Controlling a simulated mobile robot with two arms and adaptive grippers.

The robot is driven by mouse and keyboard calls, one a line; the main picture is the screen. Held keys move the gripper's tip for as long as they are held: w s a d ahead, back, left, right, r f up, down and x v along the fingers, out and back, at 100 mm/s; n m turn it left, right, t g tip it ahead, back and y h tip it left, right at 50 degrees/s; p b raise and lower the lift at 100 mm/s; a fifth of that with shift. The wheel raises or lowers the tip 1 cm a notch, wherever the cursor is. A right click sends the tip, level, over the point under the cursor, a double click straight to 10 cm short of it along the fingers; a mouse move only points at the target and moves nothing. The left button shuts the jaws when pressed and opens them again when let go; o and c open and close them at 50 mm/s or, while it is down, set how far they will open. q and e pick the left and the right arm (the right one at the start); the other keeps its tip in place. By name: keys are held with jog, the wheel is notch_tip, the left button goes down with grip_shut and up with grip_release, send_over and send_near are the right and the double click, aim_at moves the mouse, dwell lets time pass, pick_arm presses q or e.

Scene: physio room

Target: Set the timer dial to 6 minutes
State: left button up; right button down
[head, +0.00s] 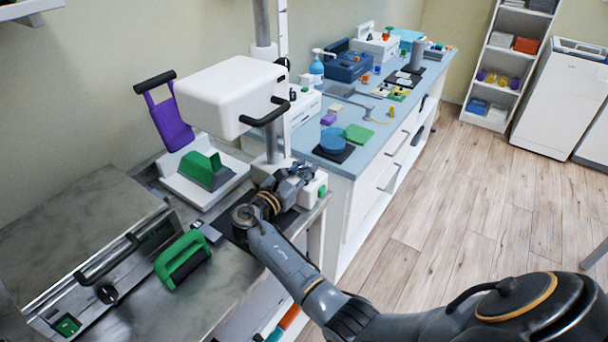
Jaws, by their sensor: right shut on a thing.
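My right gripper (293,181) reaches in from the lower right, with its fingers at the front of a white machine's base (312,190) under a tall post. It is shut on a small part there, which I take to be the timer dial. The fingers and wrist hide the dial, so its pointer and minute marks cannot be read. A green button (322,191) shows on the base just right of the fingers. My left gripper is not in view.
The machine's white head (232,95) with a black handle overhangs the gripper. A green-handled tool (184,259) and a metal box (95,285) lie to the left. A white stand with a green block (205,170) is behind. A blue counter (375,140) holds several items.

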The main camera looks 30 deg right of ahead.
jog(key=m+g+h+b, duration=0.1)
jog(key=m+g+b, duration=0.2)
jog(key=g, duration=0.2)
jog(key=shift+w+f, duration=0.1)
jog(key=shift+f, duration=0.05)
jog(key=shift+m+g+b, duration=1.2)
jog(key=shift+g+b, duration=0.3)
jog(key=shift+g, duration=0.1)
jog(key=shift+r, duration=0.2)
jog(key=c, duration=1)
grip_release()
jog(key=shift+c, duration=0.2)
notch_tip(320, 180, up, 10)
